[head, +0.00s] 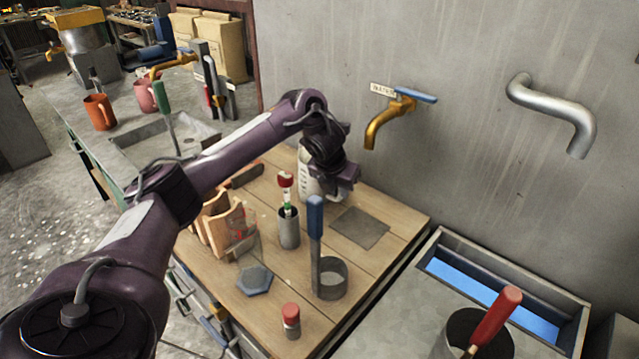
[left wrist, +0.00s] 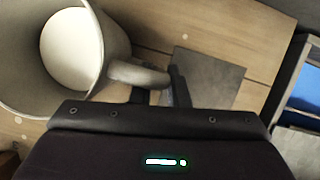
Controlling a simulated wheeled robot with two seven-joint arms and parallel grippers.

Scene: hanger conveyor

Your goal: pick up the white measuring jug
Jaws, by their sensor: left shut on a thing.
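The white measuring jug (head: 308,178) stands at the back of the wooden table (head: 405,214) in the head view, partly hidden behind my left gripper. In the left wrist view the jug (left wrist: 106,40) is at the upper left, seen from above into its open mouth. Its handle (left wrist: 140,75) reaches right, between the fingers of my left gripper (left wrist: 158,90), which is shut on it. In the head view my left gripper (head: 340,178) is at the jug's right side. My right gripper is not in view.
A dark square plate (head: 361,228) lies right of the jug. In front stand a grey cup with a red-capped tool (head: 289,228), a blue-handled tool (head: 315,215) in a metal cup, a blue hexagonal piece (head: 254,281) and a red-topped cylinder (head: 291,320). A brass tap (head: 385,120) projects from the wall.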

